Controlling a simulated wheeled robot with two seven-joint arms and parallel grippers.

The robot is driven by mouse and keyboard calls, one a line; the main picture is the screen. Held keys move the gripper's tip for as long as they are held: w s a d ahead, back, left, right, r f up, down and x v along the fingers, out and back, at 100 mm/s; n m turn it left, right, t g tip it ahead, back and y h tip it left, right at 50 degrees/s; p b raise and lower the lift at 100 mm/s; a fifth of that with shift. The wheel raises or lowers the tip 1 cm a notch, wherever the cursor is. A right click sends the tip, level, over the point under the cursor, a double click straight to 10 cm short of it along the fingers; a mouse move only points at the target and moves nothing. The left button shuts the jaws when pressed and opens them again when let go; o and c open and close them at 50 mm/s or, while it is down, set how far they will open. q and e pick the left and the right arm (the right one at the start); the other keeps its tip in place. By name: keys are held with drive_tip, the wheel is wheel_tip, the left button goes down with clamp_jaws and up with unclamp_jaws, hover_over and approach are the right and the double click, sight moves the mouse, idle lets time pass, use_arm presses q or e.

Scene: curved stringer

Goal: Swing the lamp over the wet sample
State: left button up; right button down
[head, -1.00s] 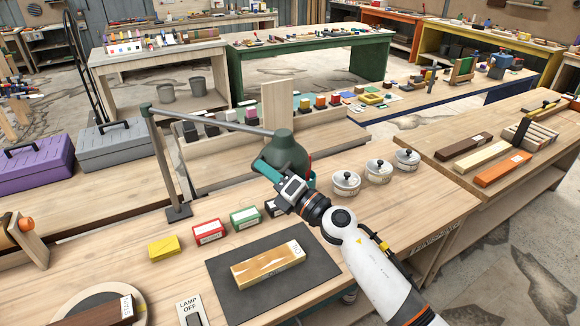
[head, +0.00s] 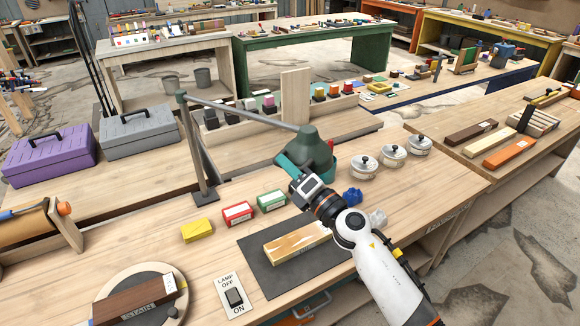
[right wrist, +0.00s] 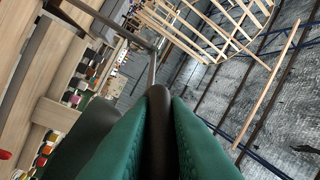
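The lamp has a dark green shade (head: 310,150) on a long grey arm (head: 240,112) that runs from an upright post (head: 193,150). My right gripper (head: 288,168) is at the shade; in the right wrist view its green fingers (right wrist: 158,125) are closed around a dark bar. The sample (head: 297,241), a pale wood block with a brown patterned top, lies on a dark mat (head: 262,270). The shade is behind the sample, not above it. A lamp switch plate (head: 234,296) marked OFF and ON is in front. My left gripper is out of view.
Lidded pots (head: 364,168) are right of the shade. A blue lump (head: 352,196) lies near my wrist. A STAIN board (head: 135,303) sits on a disc at front left.

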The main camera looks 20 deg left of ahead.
drive_tip(key=c, duration=1.4)
unclamp_jaws()
drive_tip(key=shift+a+r, duration=0.15)
drive_tip(key=shift+r, duration=0.15)
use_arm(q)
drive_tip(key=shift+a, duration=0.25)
use_arm(e)
drive_tip(key=shift+a+f, duration=0.1)
drive_tip(key=shift+f, duration=0.05)
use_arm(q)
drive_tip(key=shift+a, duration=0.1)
use_arm(e)
drive_tip(key=shift+f, duration=0.1)
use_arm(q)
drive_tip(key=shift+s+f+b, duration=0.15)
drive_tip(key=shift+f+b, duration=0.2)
use_arm(e)
drive_tip(key=v, duration=1.2)
